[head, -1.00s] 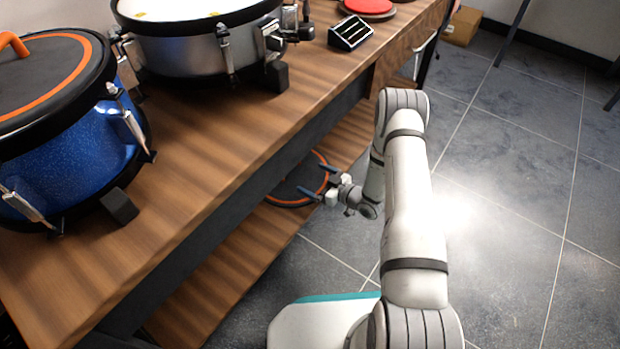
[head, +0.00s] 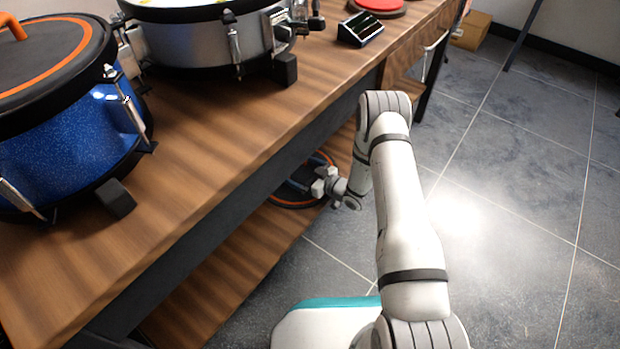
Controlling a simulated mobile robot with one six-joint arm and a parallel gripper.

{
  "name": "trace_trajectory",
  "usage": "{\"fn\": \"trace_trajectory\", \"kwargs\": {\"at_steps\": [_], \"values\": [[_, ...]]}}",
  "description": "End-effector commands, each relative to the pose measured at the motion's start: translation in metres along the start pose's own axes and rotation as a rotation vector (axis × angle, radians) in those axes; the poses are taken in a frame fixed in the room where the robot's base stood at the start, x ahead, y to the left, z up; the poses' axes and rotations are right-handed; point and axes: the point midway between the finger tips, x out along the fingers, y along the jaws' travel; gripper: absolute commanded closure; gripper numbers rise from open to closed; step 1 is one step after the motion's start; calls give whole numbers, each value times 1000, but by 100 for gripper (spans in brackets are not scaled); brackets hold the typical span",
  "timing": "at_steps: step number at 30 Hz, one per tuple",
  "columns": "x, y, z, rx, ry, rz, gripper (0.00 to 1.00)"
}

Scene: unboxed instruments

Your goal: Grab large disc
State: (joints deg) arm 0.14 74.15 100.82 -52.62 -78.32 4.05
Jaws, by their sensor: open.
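The large disc (head: 291,202) is dark with an orange ring near its rim. It lies on the lower wooden shelf under the table, and the table edge and my gripper hide part of it. My gripper (head: 291,180) reaches in under the table edge, over the disc, with its fingers apart. The fingers point left and are partly hidden in shadow. I cannot tell whether they touch the disc.
The lower shelf (head: 215,285) is bare toward the front. On the tabletop (head: 200,140) stand a blue drum (head: 70,145), a silver drum (head: 200,45), a small black rack (head: 360,28) and a red-topped round pad (head: 378,4). A cardboard box (head: 471,30) is on the tiled floor (head: 510,200).

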Motion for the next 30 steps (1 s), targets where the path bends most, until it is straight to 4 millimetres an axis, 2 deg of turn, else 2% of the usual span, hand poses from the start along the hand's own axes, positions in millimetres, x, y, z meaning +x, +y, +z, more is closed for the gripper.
{"fn": "trace_trajectory", "kwargs": {"at_steps": [11, 25, 30], "values": [[5, -1, -1, 0, 0, -1, 1], [5, -1, -1, 0, 0, -2, 39], [4, -1, 0, 0, 0, -2, 39]]}}
